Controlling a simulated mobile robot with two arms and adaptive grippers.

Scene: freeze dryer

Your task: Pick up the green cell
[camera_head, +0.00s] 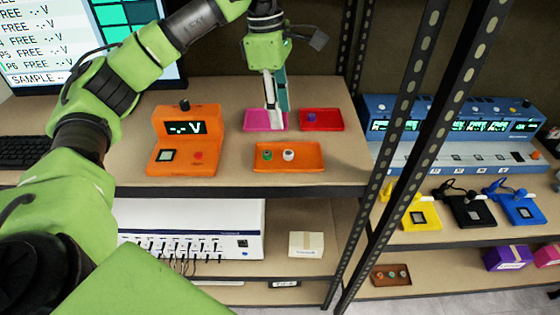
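The green cell (267,155) is a small dark-green cylinder standing on the left part of the orange tray (309,166). A white cell (288,155) stands just to its right, apart from it. My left gripper (275,119) points down over the pink tray, behind the green cell and apart from it. Its fingers are seen nearly edge-on, so the gap between them is unclear. Nothing is visibly held. My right gripper is not in view.
The pink tray (252,119) and the red tray (330,121) with a blue-purple cell (311,117) are behind the orange tray. An orange voltage meter (185,145) stands at the left. A slotted black shelf post (412,110) rises at the right.

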